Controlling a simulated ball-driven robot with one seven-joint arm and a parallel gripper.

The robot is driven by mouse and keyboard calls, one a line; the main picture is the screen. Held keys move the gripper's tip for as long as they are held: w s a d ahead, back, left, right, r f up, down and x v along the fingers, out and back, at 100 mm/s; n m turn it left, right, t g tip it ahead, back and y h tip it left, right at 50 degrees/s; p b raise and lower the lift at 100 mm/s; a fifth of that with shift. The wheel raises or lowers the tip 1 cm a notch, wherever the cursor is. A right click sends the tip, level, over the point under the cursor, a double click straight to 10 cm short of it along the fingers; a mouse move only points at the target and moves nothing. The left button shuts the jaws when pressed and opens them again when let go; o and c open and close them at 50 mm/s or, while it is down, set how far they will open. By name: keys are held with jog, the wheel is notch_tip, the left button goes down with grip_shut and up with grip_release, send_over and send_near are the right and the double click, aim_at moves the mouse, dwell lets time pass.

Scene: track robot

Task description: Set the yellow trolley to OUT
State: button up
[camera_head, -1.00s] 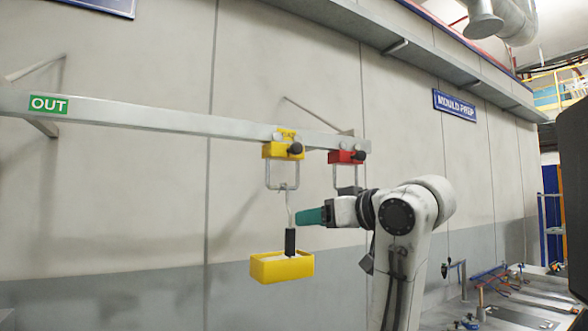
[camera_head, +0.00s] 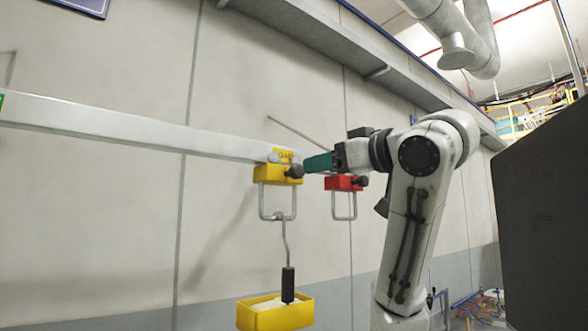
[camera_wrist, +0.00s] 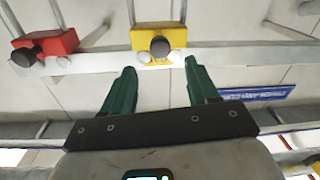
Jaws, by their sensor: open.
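The yellow trolley (camera_head: 277,174) hangs on the grey rail (camera_head: 120,122), with a dark round knob (camera_head: 294,171) on its front right. A wire loop and hook hang below it and carry a yellow box (camera_head: 275,316). My gripper (camera_head: 308,163), with green fingers, is at the knob's height, just right of it in the head view. In the wrist view the yellow trolley (camera_wrist: 158,37) and its knob (camera_wrist: 160,47) lie beyond and between the open fingertips (camera_wrist: 160,68). The fingers are apart and empty. Whether they touch the knob cannot be told.
A red trolley (camera_head: 343,183) with a dark knob stands on the rail to the right, close to my gripper; it also shows at left in the wrist view (camera_wrist: 44,46). The rail left of the yellow trolley is clear. A green sign edge shows at far left.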

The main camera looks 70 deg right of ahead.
aim_at(300, 170)
jog(key=p+x, duration=0.2)
jog(key=x, duration=0.6)
jog(key=shift+w+d+f+p, duration=0.1)
jog(key=shift+w+p, duration=0.2)
grip_shut()
